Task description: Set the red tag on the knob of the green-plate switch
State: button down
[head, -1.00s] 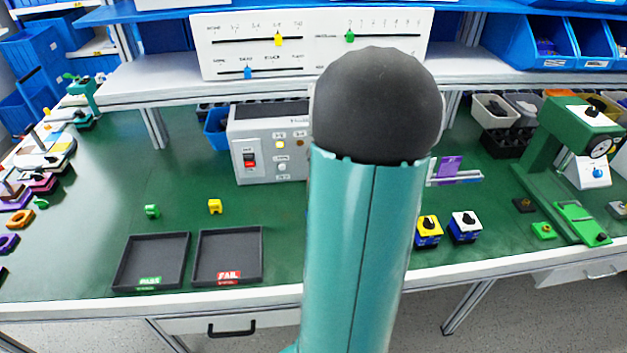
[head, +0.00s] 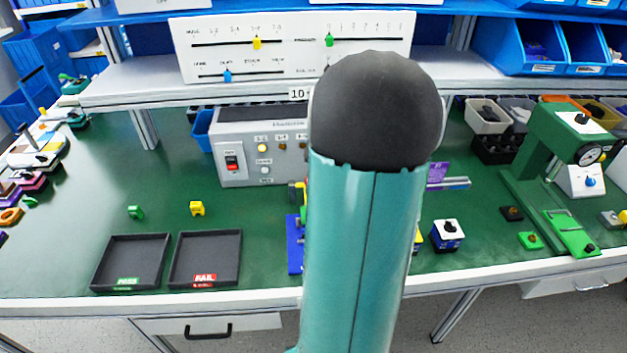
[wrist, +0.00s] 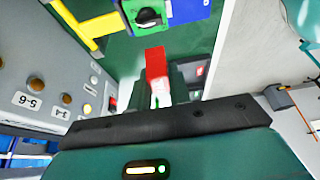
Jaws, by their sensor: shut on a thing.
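In the wrist view a red tag (wrist: 155,61) sticks out from between the fingers of my gripper (wrist: 160,84), which is shut on it. A green plate with a dark round knob (wrist: 148,17) is at the top of that view, beside a blue panel (wrist: 190,10). The tag points towards the knob, with a gap between them in the picture; the true distance is hard to tell. In the head view my arm hides the gripper, the tag and the green plate. Only the edge of a blue stand (head: 295,243) shows left of the arm.
A yellow bar (wrist: 88,32) lies left of the knob in the wrist view. The grey control box (head: 265,150) stands behind the blue stand. Two dark trays (head: 205,258) lie left, and a blue-and-white switch (head: 447,234) right.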

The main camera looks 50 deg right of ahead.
jog(key=shift+d+f, duration=0.15)
jog(key=shift+d, duration=0.15)
jog(key=shift+a, duration=0.25)
jog(key=shift+d+f, duration=0.1)
jog(key=shift+d, duration=0.05)
jog(key=shift+f, duration=2.75)
jog(key=shift+f, duration=0.95)
jog(key=c, duration=1.2)
grip_release()
